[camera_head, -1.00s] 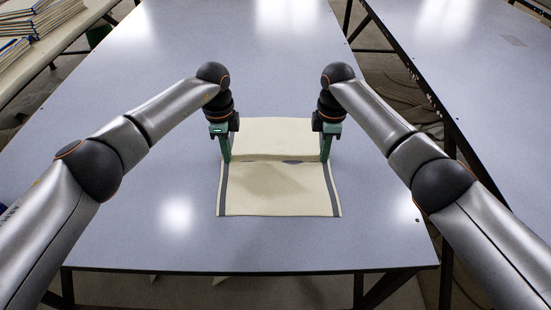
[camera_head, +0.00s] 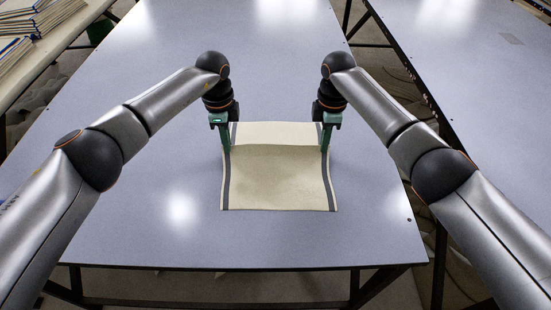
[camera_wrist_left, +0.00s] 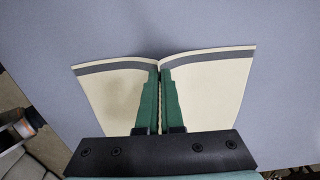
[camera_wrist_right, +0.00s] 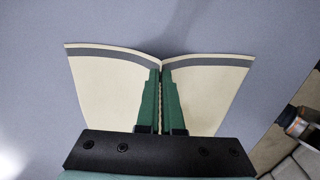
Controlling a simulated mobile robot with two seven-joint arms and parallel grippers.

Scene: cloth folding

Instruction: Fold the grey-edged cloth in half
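The cream cloth (camera_head: 278,180) with grey bands along its left and right edges lies on the table, its middle raised into a ridge between my grippers. My left gripper (camera_head: 227,150) is shut on the cloth's left edge, and my right gripper (camera_head: 325,150) is shut on its right edge. In the left wrist view the cloth (camera_wrist_left: 215,90) slopes away on both sides of the closed fingers (camera_wrist_left: 160,72). The right wrist view shows the same pinch, with the cloth (camera_wrist_right: 105,90) on either side of the fingers (camera_wrist_right: 161,72). The cloth's underside is hidden.
The grey table (camera_head: 130,225) is clear around the cloth. Its front edge is a short way below the cloth. A second table (camera_head: 475,90) stands to the right across a gap. A stack of boards or books (camera_head: 30,18) lies at the far left.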

